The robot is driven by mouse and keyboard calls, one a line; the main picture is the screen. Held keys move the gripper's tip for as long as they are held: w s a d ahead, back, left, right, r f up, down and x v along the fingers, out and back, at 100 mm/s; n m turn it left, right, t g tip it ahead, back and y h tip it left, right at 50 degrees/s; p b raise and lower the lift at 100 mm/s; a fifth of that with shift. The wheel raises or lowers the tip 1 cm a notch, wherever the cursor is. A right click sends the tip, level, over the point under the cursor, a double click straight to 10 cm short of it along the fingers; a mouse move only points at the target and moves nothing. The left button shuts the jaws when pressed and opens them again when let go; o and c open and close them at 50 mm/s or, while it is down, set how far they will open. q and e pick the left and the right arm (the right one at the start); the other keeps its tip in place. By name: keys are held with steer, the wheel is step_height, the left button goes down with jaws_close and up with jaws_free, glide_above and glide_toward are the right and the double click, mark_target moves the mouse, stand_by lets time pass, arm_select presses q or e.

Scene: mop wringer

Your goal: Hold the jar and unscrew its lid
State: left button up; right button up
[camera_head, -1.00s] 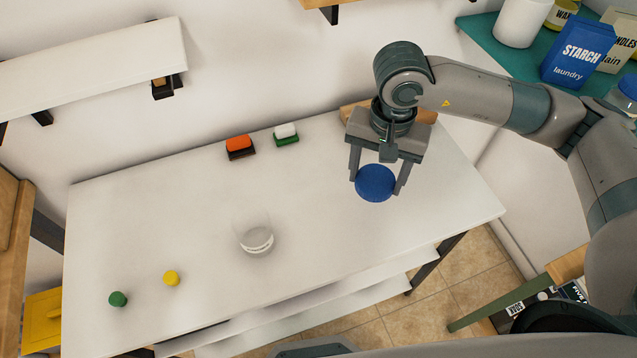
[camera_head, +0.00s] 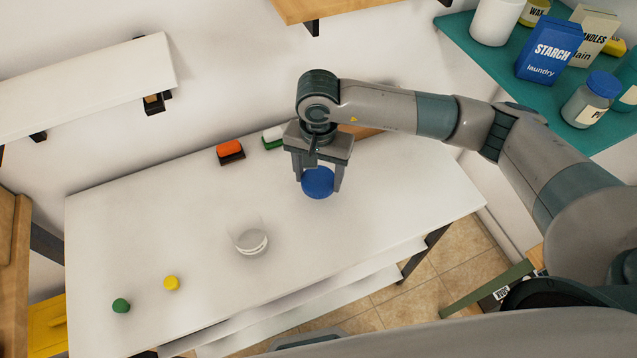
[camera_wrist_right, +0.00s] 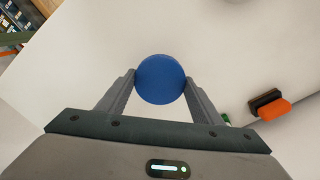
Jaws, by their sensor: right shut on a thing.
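A clear glass jar (camera_head: 250,240) with a pale band near its base stands upright on the white table (camera_head: 185,220); its top shows no lid. My right gripper (camera_head: 318,180) is shut on a round blue lid (camera_head: 318,183), to the right of the jar and farther back, apart from it. In the right wrist view the blue lid (camera_wrist_right: 160,80) sits between the two fingertips (camera_wrist_right: 160,84). How high the lid is above the table is hard to tell. My left gripper is not in view.
An orange block (camera_head: 229,147) on a dark base and a white-and-green one (camera_head: 272,136) lie at the table's back. A green knob (camera_head: 121,306) and a yellow knob (camera_head: 171,283) are at the front left. A teal shelf (camera_head: 462,42) with containers is at upper right.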

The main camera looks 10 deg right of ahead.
mark_target(318, 180)
steer(key=shift+f+p, duration=1)
steer(key=shift+f, duration=1)
steer(key=shift+f+b, duration=0.2)
steer(key=shift+b, duration=0.1)
steer(key=o, duration=1.2)
steer(key=shift+r, duration=0.2)
